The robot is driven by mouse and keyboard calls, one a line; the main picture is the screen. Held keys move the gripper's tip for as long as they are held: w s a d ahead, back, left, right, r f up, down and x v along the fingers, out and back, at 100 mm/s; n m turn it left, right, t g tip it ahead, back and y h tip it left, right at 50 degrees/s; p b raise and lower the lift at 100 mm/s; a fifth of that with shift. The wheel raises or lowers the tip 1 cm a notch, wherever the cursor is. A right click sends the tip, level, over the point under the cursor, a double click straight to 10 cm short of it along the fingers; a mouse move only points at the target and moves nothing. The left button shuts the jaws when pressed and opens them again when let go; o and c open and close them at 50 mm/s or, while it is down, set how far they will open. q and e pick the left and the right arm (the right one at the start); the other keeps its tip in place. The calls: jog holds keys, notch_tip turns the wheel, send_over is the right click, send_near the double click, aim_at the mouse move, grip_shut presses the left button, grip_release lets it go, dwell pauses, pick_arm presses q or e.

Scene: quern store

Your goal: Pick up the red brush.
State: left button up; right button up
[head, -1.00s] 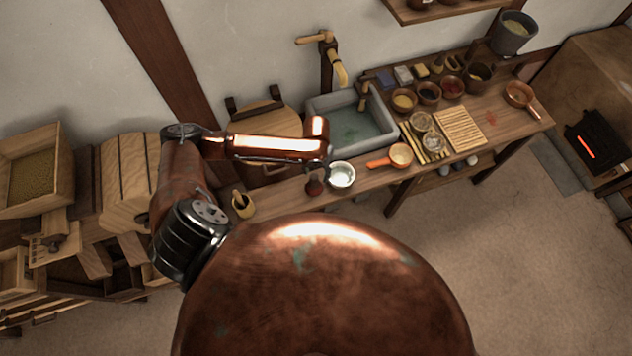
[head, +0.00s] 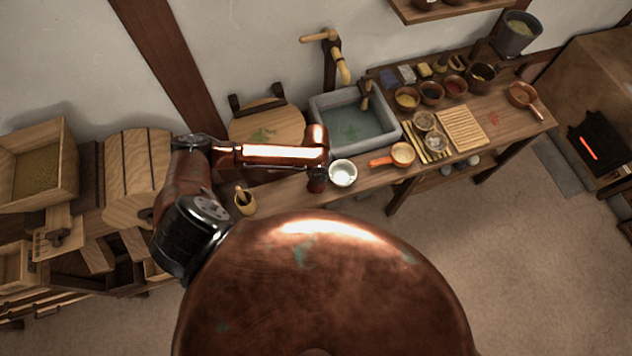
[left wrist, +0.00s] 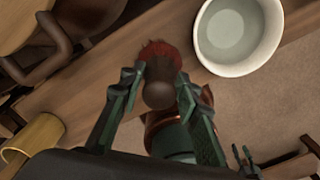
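The red brush (left wrist: 158,52) has red bristles and a round dark brown handle. In the left wrist view it is on the wooden bench, beside a white bowl (left wrist: 238,35). My left gripper (left wrist: 161,74) is over it, with one finger on each side of the handle. Narrow gaps show between the fingers and the handle, so the gripper looks open. In the head view my left gripper (head: 317,184) is low at the bench's front edge and hides most of the brush. A small forked dark green part at the lower right of the left wrist view may be my right gripper (left wrist: 245,158).
The white bowl (head: 342,173) stands close to the right of the gripper. An orange-handled pan (head: 402,154) is farther right. A stone sink (head: 318,105) lies behind.

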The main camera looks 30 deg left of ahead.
pick_arm(q)
grip_shut()
dwell(0.5)
jog(key=shift+w+r, duration=0.1)
jog(key=shift+r, duration=0.6)
jog(key=s+r, duration=1.1)
jog(key=s, duration=0.3)
jog(key=shift+a+r, duration=0.3)
jog(key=shift+a, duration=0.05)
